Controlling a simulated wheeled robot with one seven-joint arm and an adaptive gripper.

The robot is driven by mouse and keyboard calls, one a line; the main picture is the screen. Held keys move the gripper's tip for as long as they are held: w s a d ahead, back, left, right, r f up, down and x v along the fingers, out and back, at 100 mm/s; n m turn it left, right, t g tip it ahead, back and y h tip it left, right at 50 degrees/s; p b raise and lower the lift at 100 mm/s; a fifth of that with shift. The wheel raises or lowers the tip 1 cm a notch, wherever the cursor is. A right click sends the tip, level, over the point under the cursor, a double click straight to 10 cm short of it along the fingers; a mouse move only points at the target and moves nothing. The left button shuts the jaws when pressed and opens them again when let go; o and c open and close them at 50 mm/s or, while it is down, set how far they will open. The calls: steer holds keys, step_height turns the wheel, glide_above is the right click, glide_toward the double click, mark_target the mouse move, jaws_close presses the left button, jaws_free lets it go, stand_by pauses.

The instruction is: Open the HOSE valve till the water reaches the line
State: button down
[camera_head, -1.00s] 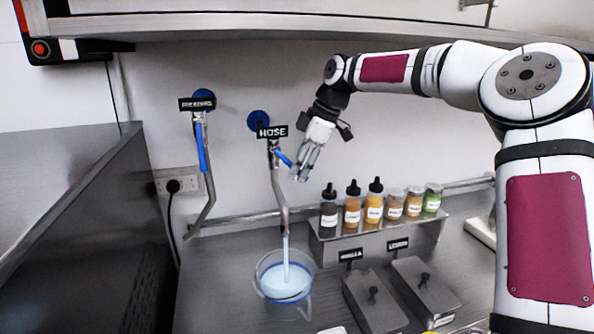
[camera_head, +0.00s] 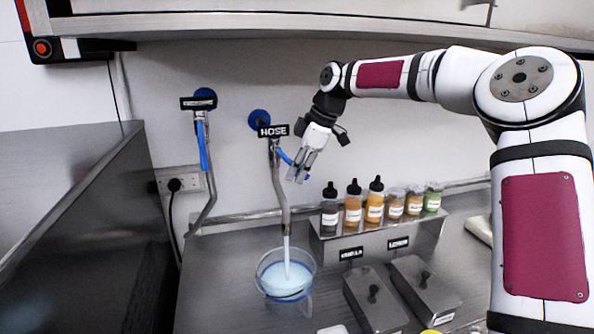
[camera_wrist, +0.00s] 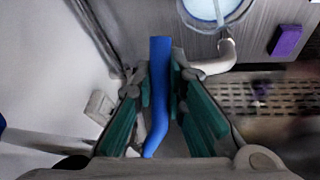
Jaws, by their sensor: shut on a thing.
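The HOSE valve, under a black sign (camera_head: 273,130), has a blue lever (camera_head: 284,156) that slants down to the right from the pipe. My gripper (camera_head: 297,176) is shut on this lever. In the wrist view the blue lever (camera_wrist: 159,90) lies between the teal fingers of my gripper (camera_wrist: 162,85). A stream of water (camera_head: 287,250) runs from the spout (camera_head: 281,195) into a clear jug (camera_head: 311,268). Pale blue water (camera_head: 285,280) fills part of the jug. A darker blue line rings the jug near the water surface; I cannot tell exactly how they compare.
A second valve with a blue lever (camera_head: 204,147) hangs down to the left. Several bottles and jars (camera_head: 374,199) stand on a steel shelf (camera_head: 385,238) to the right. Two lidded metal containers (camera_head: 372,300) are in front of it. A steel panel (camera_head: 75,215) borders the left.

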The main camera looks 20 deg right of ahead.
steer(key=h+b, duration=0.1)
steer(key=d+r+h+b, duration=0.1)
steer(key=h, duration=0.1)
steer(key=r+h+b, duration=0.1)
steer(key=h, duration=0.1)
steer(key=shift+w+d+r+n, duration=0.15)
steer(key=shift+d+r+n, duration=0.1)
steer(key=shift+n, duration=0.05)
steer(key=shift+d+r+h+b, duration=0.2)
steer(key=shift+r+h+b, duration=0.45)
steer(key=shift+h, duration=0.4)
steer(key=shift+d+r+h+b, duration=0.15)
steer(key=shift+r+h+b, duration=0.5)
steer(key=shift+h, duration=0.4)
steer(key=c, duration=1.6)
jaws_free()
